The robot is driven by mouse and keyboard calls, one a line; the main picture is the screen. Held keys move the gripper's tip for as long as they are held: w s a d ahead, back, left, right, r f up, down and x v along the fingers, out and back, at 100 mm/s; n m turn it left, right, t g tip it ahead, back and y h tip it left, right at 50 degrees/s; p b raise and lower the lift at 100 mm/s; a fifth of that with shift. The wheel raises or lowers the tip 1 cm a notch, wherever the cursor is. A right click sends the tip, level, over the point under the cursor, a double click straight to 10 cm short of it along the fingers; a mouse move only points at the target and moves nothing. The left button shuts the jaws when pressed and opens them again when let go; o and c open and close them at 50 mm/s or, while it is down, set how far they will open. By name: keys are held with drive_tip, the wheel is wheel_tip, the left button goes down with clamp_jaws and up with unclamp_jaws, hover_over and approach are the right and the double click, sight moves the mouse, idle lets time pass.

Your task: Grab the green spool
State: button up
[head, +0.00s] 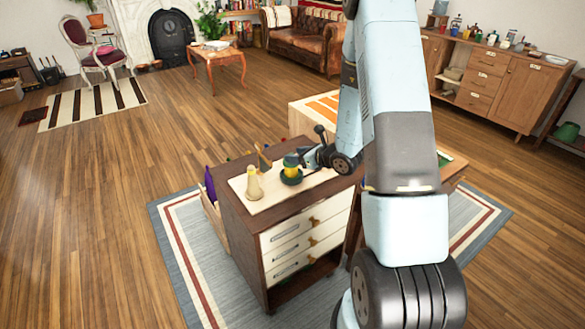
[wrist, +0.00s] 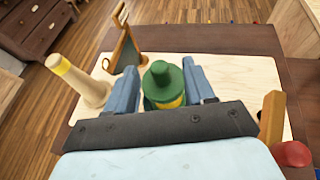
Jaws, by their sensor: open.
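The green spool (head: 290,160) stands upright on a pale board on top of the small dresser, with a yellow band around its middle. In the wrist view the green spool (wrist: 163,78) sits between the two blue fingers of my gripper (wrist: 161,88). The fingers are open, one on each side, with a small gap showing at the left. The spool's lower part is hidden by my gripper's dark palm edge. In the head view my gripper (head: 308,160) reaches in from the right at the spool's height.
A cream cone-shaped piece (wrist: 85,82) with a yellow band stands left of the spool. A wooden piece with a dark slanted face (wrist: 126,48) is behind it. A wooden block (wrist: 271,118) and a red knob (wrist: 291,154) are close on the right. The pale board (wrist: 225,68) is bare behind the spool.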

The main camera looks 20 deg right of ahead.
drive_tip(key=shift+x, duration=2.6)
drive_tip(key=shift+c, duration=0.3)
drive_tip(key=shift+s+f, duration=0.1)
drive_tip(key=shift+f, duration=0.05)
clamp_jaws()
